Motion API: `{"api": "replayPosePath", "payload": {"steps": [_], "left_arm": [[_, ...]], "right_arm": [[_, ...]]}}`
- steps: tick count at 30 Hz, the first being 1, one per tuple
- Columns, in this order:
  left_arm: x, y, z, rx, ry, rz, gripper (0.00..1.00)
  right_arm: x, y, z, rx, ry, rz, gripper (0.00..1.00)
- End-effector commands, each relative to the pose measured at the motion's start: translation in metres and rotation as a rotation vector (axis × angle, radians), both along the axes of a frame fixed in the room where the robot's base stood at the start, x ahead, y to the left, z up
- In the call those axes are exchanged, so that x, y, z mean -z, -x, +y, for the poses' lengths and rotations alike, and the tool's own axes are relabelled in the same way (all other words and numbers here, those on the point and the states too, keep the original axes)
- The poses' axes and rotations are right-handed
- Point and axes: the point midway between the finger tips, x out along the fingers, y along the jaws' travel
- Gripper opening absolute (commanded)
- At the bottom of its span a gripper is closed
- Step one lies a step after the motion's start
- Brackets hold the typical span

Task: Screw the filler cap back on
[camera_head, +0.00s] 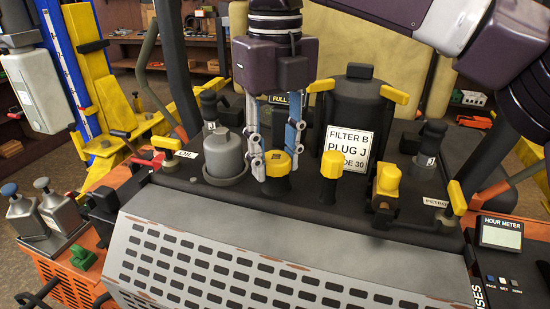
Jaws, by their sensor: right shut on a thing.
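The yellow filler cap (278,163) is in the middle of the mower's black top deck, on a short dark neck. My right gripper (275,154) comes down over it from above, with a finger on each side, and is shut on it. Whether the cap's thread is engaged is hidden. A similar yellow cap (332,164) stands just to the right, apart from the gripper. My left gripper is not in view.
A black filter canister (352,105) with a white label stands close behind, right of my gripper. A grey cylinder (225,155) stands close to the left. A yellow valve (387,182) and the hour meter (500,235) are at right. The slotted grey cover (260,260) in front is clear.

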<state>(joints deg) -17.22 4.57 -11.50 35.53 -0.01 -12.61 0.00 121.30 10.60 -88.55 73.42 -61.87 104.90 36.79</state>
Motion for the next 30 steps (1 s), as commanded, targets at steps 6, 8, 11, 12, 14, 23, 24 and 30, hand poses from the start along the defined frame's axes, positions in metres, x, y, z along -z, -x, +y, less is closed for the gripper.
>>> {"api": "replayPosePath", "payload": {"steps": [6, 8, 11, 12, 14, 23, 24, 30], "left_arm": [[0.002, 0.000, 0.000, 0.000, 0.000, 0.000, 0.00], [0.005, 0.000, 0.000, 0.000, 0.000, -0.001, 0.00], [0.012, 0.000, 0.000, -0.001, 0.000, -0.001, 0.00], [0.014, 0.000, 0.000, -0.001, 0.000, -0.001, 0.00], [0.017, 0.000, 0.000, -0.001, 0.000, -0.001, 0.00], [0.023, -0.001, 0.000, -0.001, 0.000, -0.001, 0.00], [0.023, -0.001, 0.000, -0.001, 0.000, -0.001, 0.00], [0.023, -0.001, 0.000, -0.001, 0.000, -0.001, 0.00]], "right_arm": [[0.000, 0.000, 0.000, 0.025, 0.001, 0.000, 0.07], [0.002, -0.001, -0.001, 0.075, 0.000, -0.001, 0.07], [0.003, -0.001, -0.001, 0.202, 0.000, -0.002, 0.08], [0.002, -0.001, -0.001, 0.257, -0.001, -0.003, 0.09], [0.002, -0.001, -0.001, 0.336, 0.000, -0.002, 0.09], [0.000, -0.001, -0.002, 0.552, 0.001, 0.001, 0.08], [0.000, -0.001, -0.002, 0.554, 0.001, 0.001, 0.08], [0.000, -0.001, -0.002, 0.555, 0.000, 0.000, 0.08]]}}
